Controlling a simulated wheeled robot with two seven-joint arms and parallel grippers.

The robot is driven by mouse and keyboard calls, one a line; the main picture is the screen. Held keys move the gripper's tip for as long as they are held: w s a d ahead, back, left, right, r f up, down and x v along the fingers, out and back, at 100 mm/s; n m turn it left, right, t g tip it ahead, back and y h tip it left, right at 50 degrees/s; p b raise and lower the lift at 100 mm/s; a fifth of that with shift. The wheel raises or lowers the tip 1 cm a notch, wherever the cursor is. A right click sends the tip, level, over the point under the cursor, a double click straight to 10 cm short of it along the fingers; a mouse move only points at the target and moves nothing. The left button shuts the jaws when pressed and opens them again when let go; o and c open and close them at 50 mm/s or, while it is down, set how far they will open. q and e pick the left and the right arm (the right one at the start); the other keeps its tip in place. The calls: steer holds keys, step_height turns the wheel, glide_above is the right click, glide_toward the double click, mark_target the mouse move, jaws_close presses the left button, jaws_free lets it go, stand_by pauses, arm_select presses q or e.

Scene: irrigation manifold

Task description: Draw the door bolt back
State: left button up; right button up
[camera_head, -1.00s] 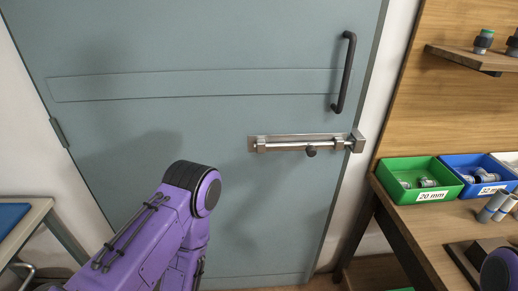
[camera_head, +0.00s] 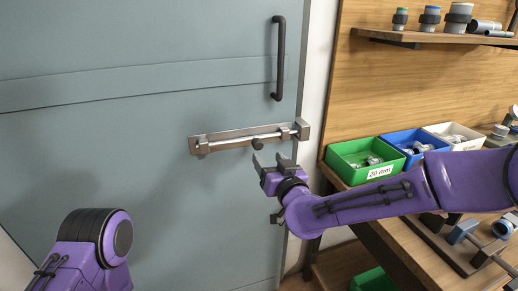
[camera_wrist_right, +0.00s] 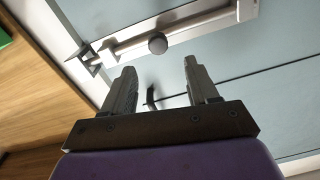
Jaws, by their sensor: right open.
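The door bolt (camera_head: 240,139) is a metal bar on a plate across the grey-blue door (camera_head: 130,140). Its right end sits in the keeper (camera_head: 302,129) at the door's edge. A dark round knob (camera_head: 258,143) stands out from the bar; it also shows in the right wrist view (camera_wrist_right: 157,43). My right gripper (camera_head: 270,160) is open and empty, just below and slightly right of the knob, apart from it. In the right wrist view its two fingers (camera_wrist_right: 157,80) point toward the bolt with the knob beyond them. My left arm shows at lower left, but its gripper is out of view.
A dark vertical handle (camera_head: 279,58) is on the door above the bolt. To the right, a workbench (camera_head: 400,245) carries a green bin (camera_head: 345,163), a blue bin (camera_head: 398,140) and a white bin (camera_head: 440,130). A shelf (camera_head: 430,38) with fittings hangs above.

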mark_target(259, 147)
steer(key=p+x, duration=0.1)
steer(key=x, duration=0.6)
steer(key=shift+w+f+p, duration=0.1)
steer(key=shift+w+p, duration=0.25)
steer(key=shift+p, duration=0.05)
arm_select(q)
steer(key=shift+w+r, duration=0.1)
steer(key=shift+r, duration=1.05)
arm_select(e)
steer(key=shift+x, duration=0.75)
steer(key=shift+f, duration=0.15)
